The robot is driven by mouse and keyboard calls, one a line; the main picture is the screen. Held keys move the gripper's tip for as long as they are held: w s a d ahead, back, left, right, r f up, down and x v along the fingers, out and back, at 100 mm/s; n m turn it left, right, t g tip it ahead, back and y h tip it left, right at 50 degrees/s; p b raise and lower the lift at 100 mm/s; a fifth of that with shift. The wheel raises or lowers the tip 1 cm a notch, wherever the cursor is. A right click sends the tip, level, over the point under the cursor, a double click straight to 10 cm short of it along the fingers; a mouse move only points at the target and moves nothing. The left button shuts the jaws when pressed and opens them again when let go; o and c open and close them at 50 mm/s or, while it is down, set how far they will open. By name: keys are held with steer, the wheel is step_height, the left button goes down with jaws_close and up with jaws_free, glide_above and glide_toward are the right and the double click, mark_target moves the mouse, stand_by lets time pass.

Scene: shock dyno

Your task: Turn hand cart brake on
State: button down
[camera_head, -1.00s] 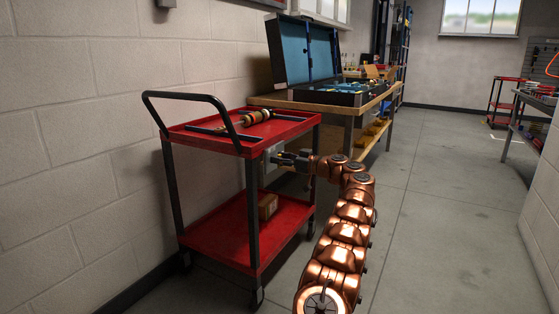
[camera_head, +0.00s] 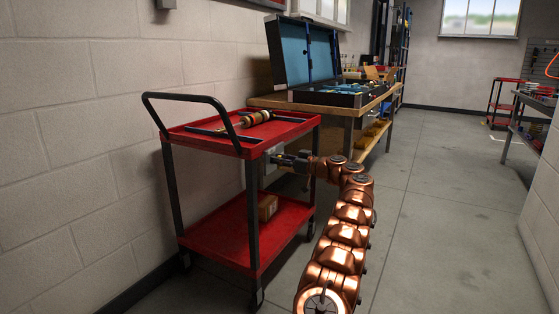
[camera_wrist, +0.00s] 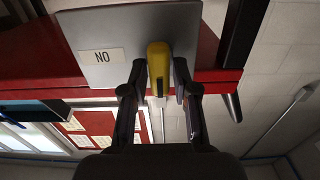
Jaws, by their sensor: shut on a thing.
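The red hand cart (camera_head: 200,137) stands against the wall on the left in the head view. A grey brake plate (camera_head: 267,158) is on its right end; it also shows in the wrist view (camera_wrist: 105,35), which looks upside down. Its white label (camera_wrist: 102,56) appears as "NO", which is "ON" turned over. A yellow brake lever (camera_wrist: 158,62) sits on the plate, to the right of the label in the wrist view. My gripper (camera_head: 277,158) is at the plate, with its fingers (camera_wrist: 160,78) on both sides of the lever, shut on it.
A shock absorber (camera_head: 255,118) lies on the cart's top shelf and a cardboard box (camera_head: 268,207) on the lower one. A wooden bench (camera_head: 340,103) with an open blue-lined case (camera_head: 300,52) stands behind. The floor (camera_head: 440,190) to the right is clear.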

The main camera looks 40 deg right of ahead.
steer(key=shift+r+p, duration=0.1)
steer(key=shift+p, duration=0.25)
steer(key=m+p, duration=0.3)
steer(key=shift+d+r, duration=0.15)
steer(key=shift+r, duration=0.05)
steer(key=shift+w+d+f+m+p, duration=0.15)
steer(key=shift+f+m+p, duration=0.15)
steer(key=shift+m+p, duration=1.9)
steer(key=shift+d+f+m+p, duration=0.15)
steer(key=shift+f+m+p, duration=0.15)
steer(key=shift+m+p, duration=1.85)
steer(key=shift+w+d+f+m+p, duration=0.25)
steer(key=shift+m+p, duration=1.1)
steer(key=shift+m, duration=1.6)
steer(key=shift+s+a+f, duration=0.1)
steer(key=shift+s, duration=0.1)
steer(key=c, duration=1.1)
jaws_free()
